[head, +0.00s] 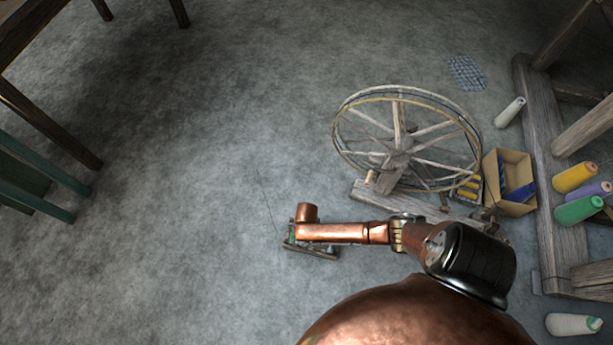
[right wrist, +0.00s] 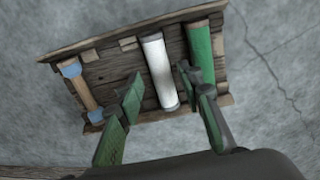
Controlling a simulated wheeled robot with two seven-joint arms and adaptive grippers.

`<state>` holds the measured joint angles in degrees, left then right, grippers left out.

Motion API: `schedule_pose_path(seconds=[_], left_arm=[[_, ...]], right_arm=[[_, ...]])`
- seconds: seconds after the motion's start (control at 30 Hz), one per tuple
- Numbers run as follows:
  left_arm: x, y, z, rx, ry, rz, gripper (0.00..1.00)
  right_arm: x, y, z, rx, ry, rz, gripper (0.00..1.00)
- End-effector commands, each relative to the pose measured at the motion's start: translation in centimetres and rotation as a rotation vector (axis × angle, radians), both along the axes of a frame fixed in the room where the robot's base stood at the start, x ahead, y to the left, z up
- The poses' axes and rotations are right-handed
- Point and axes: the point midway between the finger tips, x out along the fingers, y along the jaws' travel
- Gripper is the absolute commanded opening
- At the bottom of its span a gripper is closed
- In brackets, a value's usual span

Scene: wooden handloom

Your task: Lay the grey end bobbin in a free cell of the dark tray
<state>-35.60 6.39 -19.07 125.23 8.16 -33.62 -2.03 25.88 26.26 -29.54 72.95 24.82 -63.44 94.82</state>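The dark tray (right wrist: 118,66) lies on the floor below my right gripper (right wrist: 158,76) in the right wrist view. A pale grey-white bobbin (right wrist: 158,66) lies lengthwise in a middle cell, between my two green fingers. The fingers stand apart, with a gap beside the bobbin, so the gripper looks open. A green bobbin (right wrist: 200,52) lies in the right-hand cell. A thin brown bobbin with blue ends (right wrist: 84,90) lies at the left. Bare wood shows between it and the pale bobbin. In the head view the tray (head: 318,252) is partly hidden under my right arm. My left gripper is not in view.
A spinning wheel (head: 398,140) stands beyond my right arm. A cardboard box (head: 512,200) with blue items is right of it. The floor left of the tray is clear.

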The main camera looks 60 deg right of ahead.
Motion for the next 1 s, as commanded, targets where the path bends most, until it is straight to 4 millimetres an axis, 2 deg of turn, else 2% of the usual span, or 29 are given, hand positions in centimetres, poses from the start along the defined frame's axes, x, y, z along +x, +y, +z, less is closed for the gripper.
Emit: schedule_pose_path(seconds=[0.3,0.5,0.7,1.0], left_arm=[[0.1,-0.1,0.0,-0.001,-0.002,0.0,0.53],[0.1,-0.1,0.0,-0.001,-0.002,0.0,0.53],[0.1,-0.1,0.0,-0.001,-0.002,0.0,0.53],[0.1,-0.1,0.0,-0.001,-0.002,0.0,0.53]], right_arm=[[0.1,0.0,6.0,0.001,-0.005,0.0,0.34],[0.1,0.0,9.3,0.0,-0.003,0.0,0.34],[0.1,-0.1,10.7,-0.002,-0.001,0.0,0.34],[0.1,-0.1,10.8,-0.002,-0.001,0.0,0.34]])
